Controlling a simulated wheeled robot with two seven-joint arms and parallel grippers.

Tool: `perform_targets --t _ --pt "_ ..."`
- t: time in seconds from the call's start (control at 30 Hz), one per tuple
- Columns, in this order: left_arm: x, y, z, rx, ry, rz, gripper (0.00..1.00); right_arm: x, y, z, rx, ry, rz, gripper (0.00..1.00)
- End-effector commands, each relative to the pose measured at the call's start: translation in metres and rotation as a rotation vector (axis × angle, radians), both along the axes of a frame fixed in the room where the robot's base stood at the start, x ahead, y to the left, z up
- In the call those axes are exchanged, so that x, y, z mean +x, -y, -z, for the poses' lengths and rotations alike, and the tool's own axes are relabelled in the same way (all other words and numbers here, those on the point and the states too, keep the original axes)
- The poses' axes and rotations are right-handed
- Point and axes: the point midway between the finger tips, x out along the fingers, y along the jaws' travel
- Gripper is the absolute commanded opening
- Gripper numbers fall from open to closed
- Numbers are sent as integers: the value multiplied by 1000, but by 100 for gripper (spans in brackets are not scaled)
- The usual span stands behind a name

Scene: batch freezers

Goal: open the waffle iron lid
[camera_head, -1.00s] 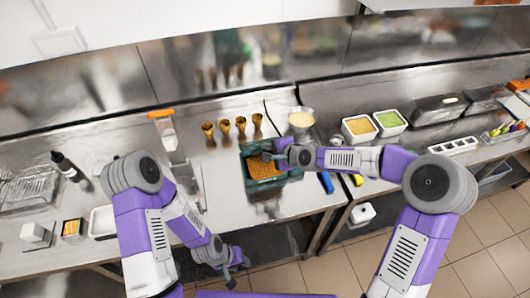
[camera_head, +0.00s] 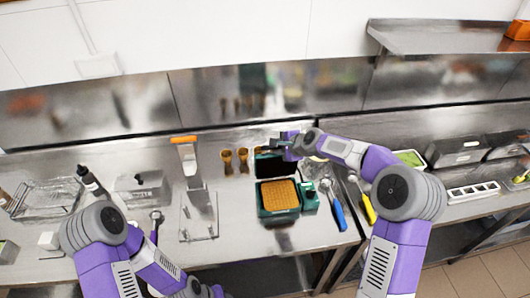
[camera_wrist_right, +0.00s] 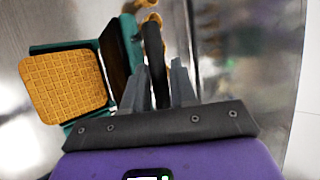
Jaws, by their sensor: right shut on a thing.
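The waffle iron is teal, and its base (camera_head: 268,212) sits on the steel counter with a golden waffle (camera_head: 280,195) in it. The waffle also shows in the right wrist view (camera_wrist_right: 65,85). The lid (camera_head: 268,166) stands raised at the back of the base, its dark inner face showing; it is seen edge-on in the wrist view (camera_wrist_right: 117,62). My right gripper (camera_head: 277,143) is at the lid's upper edge, its fingers (camera_wrist_right: 160,85) shut on the dark lid handle (camera_wrist_right: 154,50). My left gripper (camera_head: 207,291) is low at the bottom edge, partly cut off, away from the iron.
Cones (camera_head: 242,158) in a stand are behind and left of the iron. A steel holder with an orange top (camera_head: 184,140) stands farther left. Blue-handled (camera_head: 338,213) and yellow-handled (camera_head: 367,205) tools lie to the right. A steel wall backs the counter.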

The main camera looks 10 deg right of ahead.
Motion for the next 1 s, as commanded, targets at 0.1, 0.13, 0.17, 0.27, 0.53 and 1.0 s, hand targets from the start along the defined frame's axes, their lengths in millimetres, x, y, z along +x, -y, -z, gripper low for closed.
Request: perform_targets --t 0.1,0.13,0.17,0.27,0.53,1.0 --pt "0 0 1 0 0 0 43 0 9 8 -2 -15 10 0" --pt "0 0 1 0 0 0 43 0 10 8 -2 -16 12 0" --pt "0 0 1 0 0 0 43 0 11 9 -2 -16 13 0" --pt "0 0 1 0 0 0 43 0 12 9 -2 -18 15 0" --pt "0 0 1 0 0 0 43 0 11 11 -4 -21 13 0" --pt "0 0 4 0 0 0 43 -9 17 -1 -4 -14 16 43"
